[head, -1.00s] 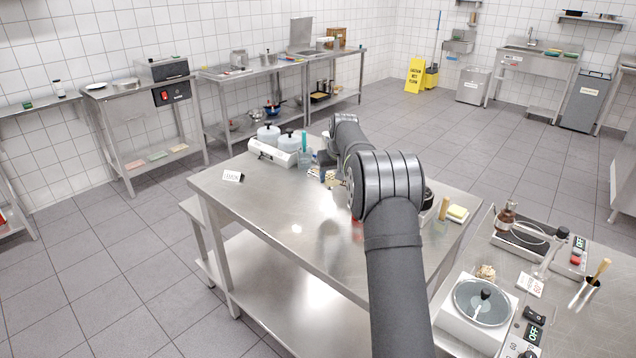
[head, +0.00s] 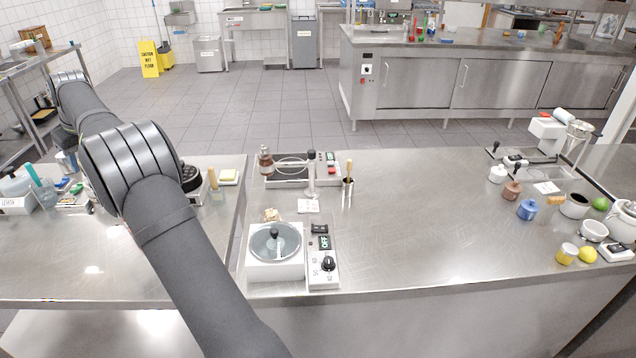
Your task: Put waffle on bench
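I cannot make out a waffle for certain. A small tan, lumpy piece (head: 272,214) lies behind the white machine with a round lid (head: 275,246); whether it is the waffle I cannot tell. The steel bench (head: 420,225) fills the middle and right of the view, and a second steel table (head: 120,262) stands at the left. My arm reaches up and left over that left table. My gripper is at the far end of the arm, mostly hidden by it, and its fingers and anything in them cannot be made out.
A dark round object (head: 190,178) and a yellow sponge (head: 228,176) are at the left table's back right. A brown bottle (head: 265,160) stands on a tray behind the white machine. Jars and bowls crowd the bench's right end. The bench's middle is clear.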

